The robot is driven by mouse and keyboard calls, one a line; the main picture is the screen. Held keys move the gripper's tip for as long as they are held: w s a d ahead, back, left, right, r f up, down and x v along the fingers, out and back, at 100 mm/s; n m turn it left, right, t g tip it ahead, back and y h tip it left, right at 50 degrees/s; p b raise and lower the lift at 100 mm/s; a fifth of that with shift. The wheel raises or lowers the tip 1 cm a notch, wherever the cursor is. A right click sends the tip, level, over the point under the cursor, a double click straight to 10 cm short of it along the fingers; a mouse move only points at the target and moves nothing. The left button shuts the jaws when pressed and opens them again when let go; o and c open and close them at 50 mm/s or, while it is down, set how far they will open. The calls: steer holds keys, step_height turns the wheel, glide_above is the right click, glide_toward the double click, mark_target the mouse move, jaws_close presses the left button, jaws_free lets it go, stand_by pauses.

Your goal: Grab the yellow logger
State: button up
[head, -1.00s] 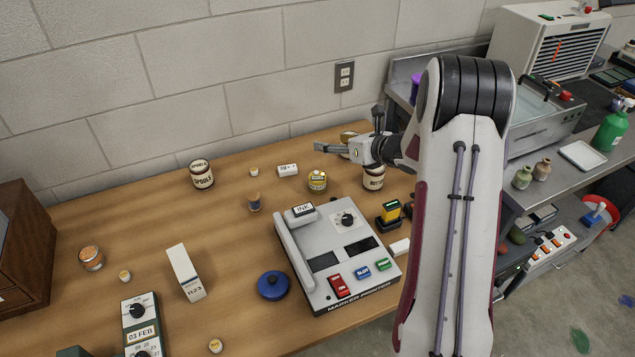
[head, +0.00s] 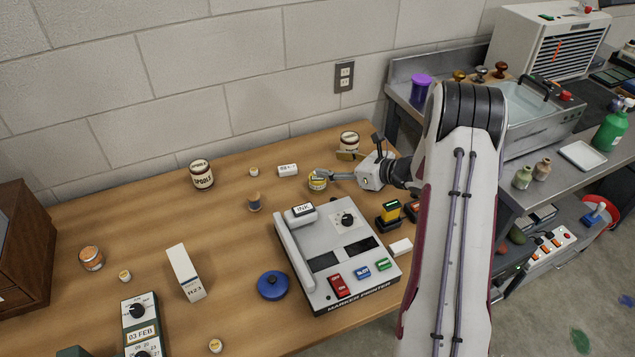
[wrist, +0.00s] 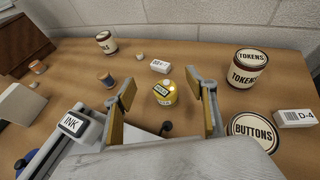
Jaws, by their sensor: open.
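The yellow logger (wrist: 165,93) is a small round yellow thing with a dark label, standing on the wooden table. In the wrist view it sits between and just beyond the two fingers of my gripper (wrist: 164,105), which are spread wide apart. In the head view the yellow logger (head: 317,182) is at the tip of my gripper (head: 332,165), partly covered by a finger. My gripper is open and holds nothing. I cannot tell whether a finger touches the logger.
A Tokens tin (wrist: 247,70) and a Buttons tin (wrist: 252,135) stand right of my gripper in the wrist view. The marker printer (head: 340,250) lies in front of the logger. A small white box (head: 288,170) and a Spools tin (head: 202,175) stand to its left.

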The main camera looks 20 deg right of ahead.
mark_target(324, 180)
steer(key=shift+f, duration=2.7)
steer(key=shift+f, duration=0.5)
steer(key=shift+x, duration=2.55)
steer(key=shift+f, duration=0.1)
steer(key=c, duration=1.2)
